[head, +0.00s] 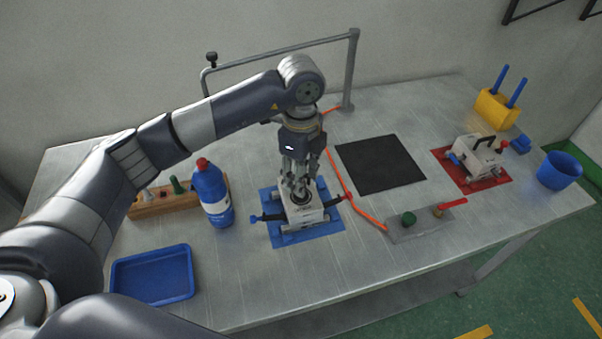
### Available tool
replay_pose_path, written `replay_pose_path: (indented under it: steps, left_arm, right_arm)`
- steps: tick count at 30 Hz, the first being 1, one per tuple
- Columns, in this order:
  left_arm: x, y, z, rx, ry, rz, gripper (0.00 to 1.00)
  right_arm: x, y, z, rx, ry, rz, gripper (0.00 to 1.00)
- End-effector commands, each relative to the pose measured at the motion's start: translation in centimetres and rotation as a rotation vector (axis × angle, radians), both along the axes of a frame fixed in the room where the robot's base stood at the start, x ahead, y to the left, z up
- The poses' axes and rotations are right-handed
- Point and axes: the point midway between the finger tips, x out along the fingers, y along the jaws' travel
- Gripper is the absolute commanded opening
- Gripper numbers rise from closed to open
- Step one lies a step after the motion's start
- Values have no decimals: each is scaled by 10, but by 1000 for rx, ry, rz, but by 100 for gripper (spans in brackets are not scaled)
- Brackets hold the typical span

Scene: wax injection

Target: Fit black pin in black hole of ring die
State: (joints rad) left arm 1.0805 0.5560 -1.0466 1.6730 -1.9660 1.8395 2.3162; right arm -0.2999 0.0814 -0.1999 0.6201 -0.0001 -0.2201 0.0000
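A pale block-shaped die (309,217) sits on the blue mat (290,240) near the middle of the table. A blue pin (258,218) sticks out at its left side and a black pin-like piece (331,203) at its right side. My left gripper (297,188) points down over the top of this die, its fingers around or just above a dark round part there. Its fingers overlap, so I cannot tell whether it is open or shut. A second pale die (476,153) stands on the red mat (487,185) at the right. My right gripper is not in view. The holes are too small to make out.
A wooden peg rack (150,211), blue bottle (211,194) and blue tray (153,277) are on the left. An orange hose (371,217), black mat (380,164) and grey plate (420,227) lie right of the gripper. A yellow holder (493,110) and blue bucket (559,171) stand far right.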

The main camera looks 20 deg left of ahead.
Motion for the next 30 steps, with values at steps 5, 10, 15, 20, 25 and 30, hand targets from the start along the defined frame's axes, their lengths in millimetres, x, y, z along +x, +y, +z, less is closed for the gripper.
replay_pose_path:
  steps: [5,10,15,20,25,30]
  left_arm:
    - [1,0,7,-1,-2,0,39]
    - [1,0,36,-1,-5,-1,39]
    - [1,0,75,-1,-5,-1,39]
    - [1,1,102,1,-4,1,39]
    - [1,0,117,0,-1,0,39]
    - [0,0,120,0,0,0,39]
  right_arm:
    - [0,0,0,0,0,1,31]
    - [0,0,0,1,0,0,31]
    - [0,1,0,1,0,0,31]
    - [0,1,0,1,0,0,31]
    - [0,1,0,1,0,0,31]
    - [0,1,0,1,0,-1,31]
